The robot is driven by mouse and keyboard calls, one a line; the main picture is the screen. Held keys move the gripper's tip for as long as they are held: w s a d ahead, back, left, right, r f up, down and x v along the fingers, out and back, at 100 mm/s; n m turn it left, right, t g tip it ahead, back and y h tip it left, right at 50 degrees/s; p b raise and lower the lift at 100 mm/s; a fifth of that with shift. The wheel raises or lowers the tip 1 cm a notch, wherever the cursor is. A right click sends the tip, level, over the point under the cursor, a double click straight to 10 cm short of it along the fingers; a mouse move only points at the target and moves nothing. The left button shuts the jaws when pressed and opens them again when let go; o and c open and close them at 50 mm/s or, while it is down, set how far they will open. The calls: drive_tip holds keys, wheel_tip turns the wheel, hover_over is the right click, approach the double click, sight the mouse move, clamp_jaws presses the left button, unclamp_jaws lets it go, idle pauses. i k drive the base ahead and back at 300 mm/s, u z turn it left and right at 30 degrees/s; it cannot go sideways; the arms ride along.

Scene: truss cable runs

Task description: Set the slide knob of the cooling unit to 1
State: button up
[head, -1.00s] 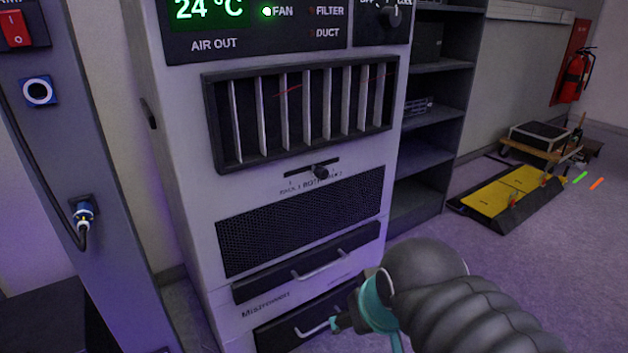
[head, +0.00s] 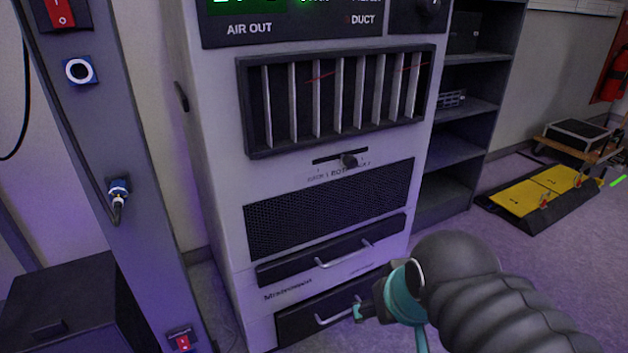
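The cooling unit (head: 222,200) is a tall pale cabinet in the middle of the head view. Its slide knob (head: 349,160) is a small dark knob on a short horizontal slot, between the vent and the mesh grille. The knob sits right of the slot's middle. Small lettering lies under the slot, too small to read fully. My gripper (head: 362,312) is teal and dark, low in front of the unit's bottom drawer, well below and apart from the knob. My dark ribbed arm hides part of it, and its fingers are too small to judge.
The vent (head: 341,90) with upright slats is above the slot. Two drawers with bar handles (head: 345,254) are below the grille (head: 330,210). A grey post (head: 95,130) with a plug and switches stands left. Dark shelves (head: 470,150) and a yellow ramp (head: 535,192) are right.

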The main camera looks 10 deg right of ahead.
sight(349, 161)
drive_tip(key=u, duration=0.85)
drive_tip(key=k, duration=0.35)
drive_tip(key=z, duration=0.8)
